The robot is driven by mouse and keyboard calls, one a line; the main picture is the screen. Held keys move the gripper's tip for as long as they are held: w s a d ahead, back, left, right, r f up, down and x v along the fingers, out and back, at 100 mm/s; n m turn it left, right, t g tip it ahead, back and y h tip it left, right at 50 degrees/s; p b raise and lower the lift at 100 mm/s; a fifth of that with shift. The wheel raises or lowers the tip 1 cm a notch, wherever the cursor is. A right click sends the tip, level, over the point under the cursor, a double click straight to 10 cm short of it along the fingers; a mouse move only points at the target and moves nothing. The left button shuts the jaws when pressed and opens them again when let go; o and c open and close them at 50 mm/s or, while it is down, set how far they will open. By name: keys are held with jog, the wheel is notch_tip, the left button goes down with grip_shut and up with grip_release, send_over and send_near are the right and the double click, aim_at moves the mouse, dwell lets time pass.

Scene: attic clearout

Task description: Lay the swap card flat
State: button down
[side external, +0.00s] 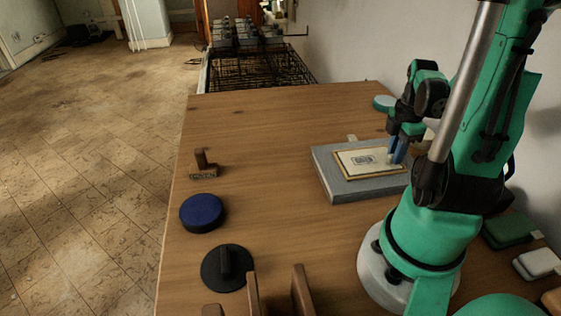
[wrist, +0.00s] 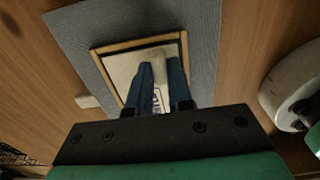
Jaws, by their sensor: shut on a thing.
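The swap card (side external: 355,158) is cream with a dark printed emblem and appears to lie flat within a thin wooden border (side external: 377,178) on a grey slab (side external: 350,189). In the wrist view the card (wrist: 118,68), the border (wrist: 103,75) and the slab (wrist: 205,40) also show. My gripper (side external: 396,158) points down over the card's right part in the side view. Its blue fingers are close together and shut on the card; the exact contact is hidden. The fingers (wrist: 160,68) cover part of the print in the wrist view.
A blue disc (side external: 203,212), a black knobbed disc (side external: 226,267) and a brown L-shaped block (side external: 204,165) stand along the table's left edge. Upright brown slats (side external: 302,290) are at the front. The table between them and the slab is clear.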

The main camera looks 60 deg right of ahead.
jog(key=shift+f, duration=0.2)
jog(key=c, duration=0.7)
grip_release()
jog(key=shift+r, duration=0.15)
jog(key=shift+r, duration=2.65)
jog(key=w+a+r+m+t+h, duration=0.2)
jog(key=w+a+m+t, duration=0.15)
jog(key=w+a, duration=0.55)
jog(key=w+a+m+t, duration=0.1)
jog(key=w+a, duration=0.1)
jog(key=a, duration=0.2)
jog(key=w+a+r+m+t+y, duration=0.1)
jog(key=w+a+m, duration=0.1)
jog(key=w+a, duration=0.1)
jog(key=w+a+r+m+t+y, duration=0.1)
jog(key=w+a+m, duration=0.1)
jog(key=a, duration=0.3)
jog(key=shift+w+r+m+t, duration=0.25)
jog(key=shift+w+t, duration=0.1)
jog(key=shift+w, duration=0.05)
